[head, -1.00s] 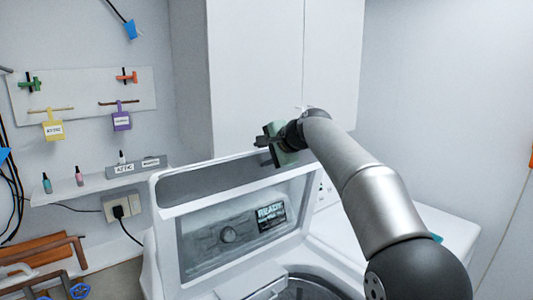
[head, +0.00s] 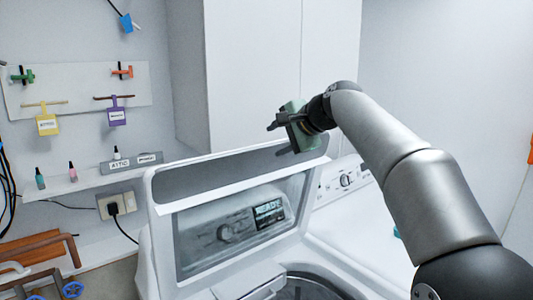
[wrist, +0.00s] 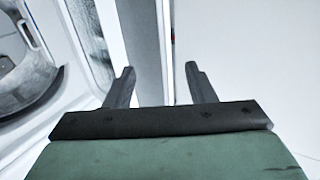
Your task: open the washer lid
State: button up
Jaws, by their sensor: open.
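The washer lid (head: 170,188) stands raised and steeply tilted at the back of the washer, with a clear window in its middle. The washer's drum opening (head: 305,288) shows uncovered below it. My gripper (head: 273,122) is above the lid's upper edge, near its right end. In the wrist view my gripper (wrist: 155,85) is open, with its two fingers apart and nothing held. The lid's edge (wrist: 142,50) runs between or behind the fingers there; I cannot tell whether they touch it.
White cabinets (head: 255,70) stand behind the lid. A second white machine with a dial (head: 347,180) is on the right. At left are a shelf (head: 80,187) with small bottles, a wall outlet (head: 115,205) and hanging tags. Pipes (head: 40,255) lie at lower left.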

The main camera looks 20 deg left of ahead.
jog(key=b+v, duration=0.1)
jog(key=v, duration=0.7)
jog(key=shift+s+d, duration=0.2)
jog(key=shift+r, duration=0.15)
grip_shut()
jog(key=n+t+y+b, duration=0.5)
jog(key=n+y+b, duration=0.2)
jog(key=n+b, duration=0.9)
send_near(151, 173)
jog(key=w+a+p, duration=0.1)
jog(key=p, duration=0.1)
jog(key=w+a+r+n+p, duration=0.1)
jog(key=a+p, duration=0.1)
jog(key=w+a+n+p, duration=0.1)
jog(key=p, duration=0.1)
jog(key=shift+a+r, duration=0.15)
jog(key=shift+a, duration=0.05)
jog(key=shift+w+a+p, duration=0.35)
jog(key=shift+a+p, duration=0.05)
jog(key=shift+a, duration=0.2)
